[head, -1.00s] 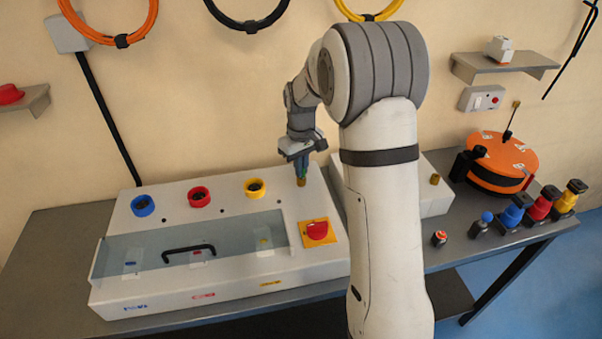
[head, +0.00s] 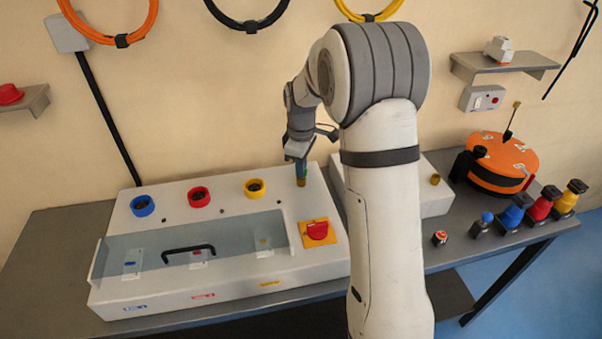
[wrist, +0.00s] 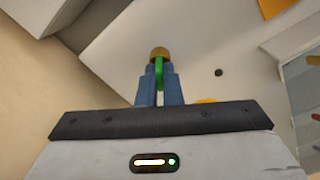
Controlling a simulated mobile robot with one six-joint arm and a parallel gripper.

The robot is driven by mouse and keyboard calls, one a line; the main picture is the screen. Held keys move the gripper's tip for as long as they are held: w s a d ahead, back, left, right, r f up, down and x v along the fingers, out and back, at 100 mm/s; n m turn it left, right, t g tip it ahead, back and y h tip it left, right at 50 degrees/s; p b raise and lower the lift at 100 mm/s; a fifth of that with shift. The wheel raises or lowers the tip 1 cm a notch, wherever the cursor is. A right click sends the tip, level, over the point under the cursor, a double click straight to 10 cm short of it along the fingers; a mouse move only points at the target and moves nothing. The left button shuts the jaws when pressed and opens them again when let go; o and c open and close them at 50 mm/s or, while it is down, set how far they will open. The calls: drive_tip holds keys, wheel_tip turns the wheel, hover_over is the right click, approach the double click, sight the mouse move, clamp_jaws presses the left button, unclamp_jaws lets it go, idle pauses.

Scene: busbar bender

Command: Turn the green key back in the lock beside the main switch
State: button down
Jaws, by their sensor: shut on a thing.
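The green key (wrist: 160,74) stands in a round brass lock (wrist: 159,53) on top of the white bender housing. My gripper (wrist: 159,80) is shut on the green key, with a blue finger on each side of it. In the head view my gripper (head: 301,168) is over the brass lock (head: 301,182), and its fingers mostly hide the key. The red main switch (head: 317,230) sits on a yellow plate, in front of the lock.
Blue (head: 143,206), red (head: 199,196) and yellow (head: 254,188) ringed sockets line the housing's back. A clear cover (head: 225,240) with a black handle lies in front. To the right stand a white box (head: 432,203) and an orange reel (head: 503,158).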

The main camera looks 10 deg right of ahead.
drive_tip(key=n, duration=0.4)
drive_tip(key=shift+n, duration=0.9)
drive_tip(key=shift+n, duration=1)
drive_tip(key=c, duration=1.5)
unclamp_jaws()
